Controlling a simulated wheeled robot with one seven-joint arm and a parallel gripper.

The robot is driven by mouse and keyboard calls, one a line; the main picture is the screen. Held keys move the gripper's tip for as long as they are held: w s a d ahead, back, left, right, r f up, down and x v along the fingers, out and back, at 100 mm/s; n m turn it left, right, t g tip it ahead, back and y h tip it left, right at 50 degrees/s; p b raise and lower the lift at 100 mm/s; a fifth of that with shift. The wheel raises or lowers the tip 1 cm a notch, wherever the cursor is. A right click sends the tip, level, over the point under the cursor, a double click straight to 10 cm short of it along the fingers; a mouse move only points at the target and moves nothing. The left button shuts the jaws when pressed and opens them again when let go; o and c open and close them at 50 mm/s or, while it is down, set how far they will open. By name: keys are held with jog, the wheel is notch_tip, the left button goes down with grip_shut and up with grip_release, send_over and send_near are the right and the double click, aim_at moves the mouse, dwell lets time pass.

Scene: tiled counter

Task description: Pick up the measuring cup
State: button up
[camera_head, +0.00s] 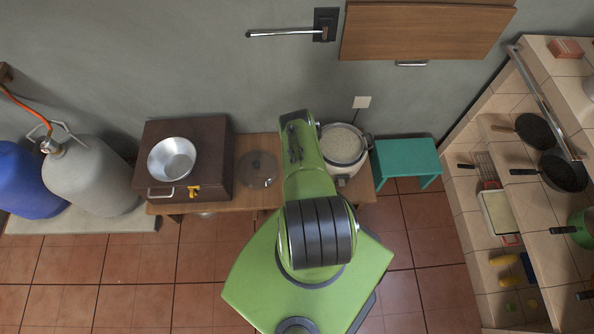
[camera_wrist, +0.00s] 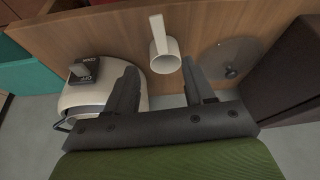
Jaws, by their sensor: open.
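The measuring cup (camera_wrist: 162,52) is small and white with a straight handle pointing up in the wrist view. It is on the wooden table, between the rice cooker and a glass lid. In the head view I cannot make it out; my green arm covers that part of the table. My gripper (camera_wrist: 158,70) is open and empty in the wrist view. Its two dark fingers point toward the cup, with the cup showing between and just beyond the fingertips. I see no contact. In the head view the gripper's fingers are hidden by my arm.
The white rice cooker (camera_head: 343,147) stands close beside my arm; in the wrist view it is by the left finger. The glass lid (camera_head: 257,169) lies on the wooden table (camera_head: 240,203). A brown box (camera_head: 218,150) with a metal pot stands left, a teal stool (camera_head: 407,160) right.

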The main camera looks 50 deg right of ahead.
jog(key=b+x, duration=0.6)
jog(key=x, duration=0.2)
jog(key=shift+s+a+f+b, duration=0.15)
jog(key=shift+b, duration=0.2)
jog(key=b+x, duration=0.5)
jog(key=x, duration=0.1)
jog(key=shift+b, duration=0.4)
jog(key=shift+r, duration=0.3)
